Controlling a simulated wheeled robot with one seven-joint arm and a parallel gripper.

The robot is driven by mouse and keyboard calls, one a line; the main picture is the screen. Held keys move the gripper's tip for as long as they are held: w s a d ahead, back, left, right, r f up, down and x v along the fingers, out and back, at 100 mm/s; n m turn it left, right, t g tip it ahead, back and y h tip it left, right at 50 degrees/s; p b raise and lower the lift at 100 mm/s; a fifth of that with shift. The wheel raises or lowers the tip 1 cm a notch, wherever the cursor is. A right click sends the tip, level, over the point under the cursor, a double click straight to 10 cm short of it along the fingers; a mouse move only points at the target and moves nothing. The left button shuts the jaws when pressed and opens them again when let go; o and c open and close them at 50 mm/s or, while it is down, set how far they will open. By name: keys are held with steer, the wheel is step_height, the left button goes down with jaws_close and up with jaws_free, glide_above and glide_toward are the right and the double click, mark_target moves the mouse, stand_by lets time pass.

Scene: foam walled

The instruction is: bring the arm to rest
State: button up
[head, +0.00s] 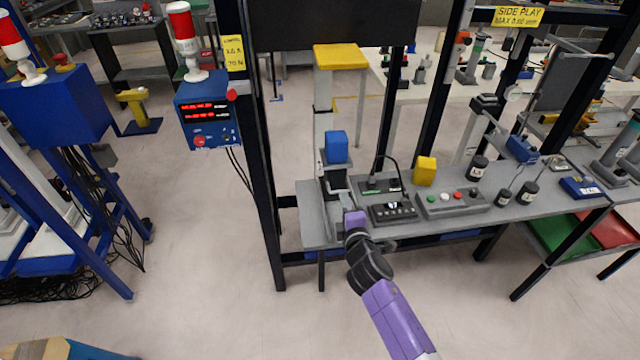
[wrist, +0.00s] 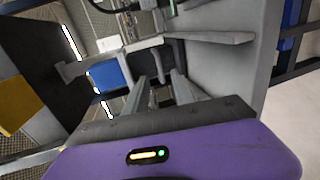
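My arm reaches up from the bottom of the head view, with purple and dark links. My gripper (head: 354,222) is at the front edge of the grey bench (head: 312,212), below the blue block. In the wrist view my gripper (wrist: 158,82) has two grey fingers with a gap between them, and I see nothing held there. Whether the fingers touch the bench is hard to tell.
A blue block (head: 336,147) sits on a stand at the bench's left end. A yellow block (head: 425,170), a button box (head: 452,203) and a keypad device (head: 392,212) stand close by. A black post (head: 262,150) rises at left.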

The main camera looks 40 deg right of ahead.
steer(key=shift+r, duration=0.1)
steer(key=s+a+r+m+t+y, duration=0.2)
steer(key=s+a+r+m, duration=0.2)
steer(key=s+a, duration=0.3)
steer(key=s+a+r+m+t+y, duration=0.2)
steer(key=s+a+r+m, duration=0.25)
steer(key=a, duration=0.35)
steer(key=s+a+r+m+y, duration=0.1)
steer(key=s+a, duration=0.2)
steer(key=s, duration=0.5)
steer(key=s+a+r+g+y, duration=0.1)
steer(key=s+a, duration=0.3)
steer(key=s, duration=0.4)
steer(key=s+a+r+m+g+y, duration=0.1)
steer(key=s+a+r+y, duration=0.1)
steer(key=s, duration=0.7)
steer(key=shift+a+r+m+y, duration=0.4)
steer(key=shift+a+r, duration=0.25)
steer(key=shift+a, duration=0.6)
